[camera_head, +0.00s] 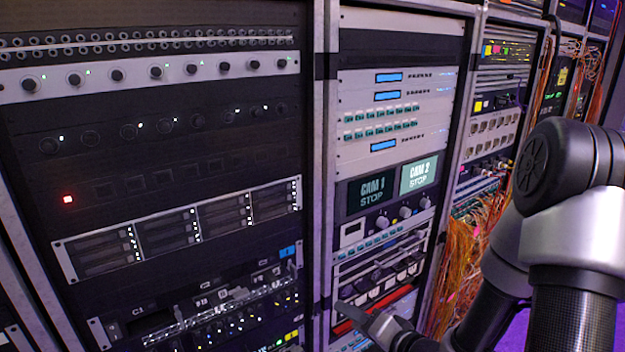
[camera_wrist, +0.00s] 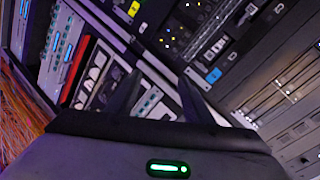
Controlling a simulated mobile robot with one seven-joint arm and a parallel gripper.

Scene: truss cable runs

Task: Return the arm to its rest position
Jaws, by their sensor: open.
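My gripper (camera_head: 366,318) is at the bottom of the head view, in front of the lower part of the middle rack. My dark arm comes in from the right side and reaches down toward it. In the wrist view my gripper (camera_wrist: 158,98) shows two dark fingers spread apart with nothing between them. Rack panels lie beyond the fingers. I cannot tell the exact gap between the fingertips and the rack front.
The left rack (camera_head: 150,180) and the middle rack (camera_head: 400,130) stand close, with a metal post (camera_head: 325,150) between them. Two CAM screens (camera_head: 395,185) sit in the middle rack. Orange cables (camera_head: 462,265) hang at the right, near my arm.

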